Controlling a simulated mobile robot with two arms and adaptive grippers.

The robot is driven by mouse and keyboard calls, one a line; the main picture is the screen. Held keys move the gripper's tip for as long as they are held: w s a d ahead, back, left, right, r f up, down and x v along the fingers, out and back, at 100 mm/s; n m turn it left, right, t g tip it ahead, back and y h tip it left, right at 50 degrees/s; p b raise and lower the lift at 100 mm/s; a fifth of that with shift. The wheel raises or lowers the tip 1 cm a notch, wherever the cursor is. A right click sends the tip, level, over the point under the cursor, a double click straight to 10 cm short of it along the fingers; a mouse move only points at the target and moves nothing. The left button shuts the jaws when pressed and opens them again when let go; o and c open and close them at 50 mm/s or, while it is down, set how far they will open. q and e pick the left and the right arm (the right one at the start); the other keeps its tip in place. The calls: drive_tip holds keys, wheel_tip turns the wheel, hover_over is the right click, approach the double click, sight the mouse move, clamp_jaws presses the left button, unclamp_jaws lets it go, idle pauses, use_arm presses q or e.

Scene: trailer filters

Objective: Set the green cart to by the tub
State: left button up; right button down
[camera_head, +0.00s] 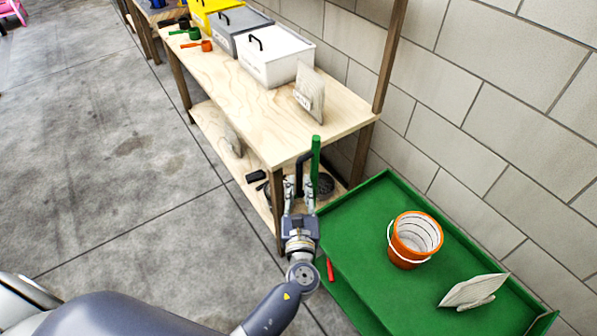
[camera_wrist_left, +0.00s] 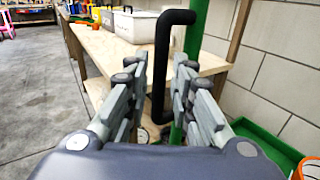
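The green cart (camera_head: 385,275) is a low tray with raised rims at the right in the head view, beside the wooden table. A green post (camera_head: 315,158) with a black bar handle (camera_head: 299,170) stands at its near table end. In the left wrist view the black handle (camera_wrist_left: 161,60) rises between the fingers. My left gripper (camera_head: 299,183) is open around the handle, with gaps visible on both sides of it. The green post (camera_wrist_left: 194,35) is just behind. A white lidded tub (camera_head: 275,62) sits on the table. My right gripper is not in view.
The wooden table (camera_head: 235,105) runs along the block wall, with grey (camera_head: 238,27) and yellow lidded bins and coloured scoops. The cart holds an orange bucket (camera_head: 410,245), a pale pointed item (camera_head: 470,292) and a red tool (camera_head: 330,270). Open concrete floor (camera_head: 110,160) lies left.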

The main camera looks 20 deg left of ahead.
sight(299, 178)
use_arm(q)
drive_tip(key=x, duration=0.5)
clamp_jaws()
drive_tip(key=shift+f, duration=0.1)
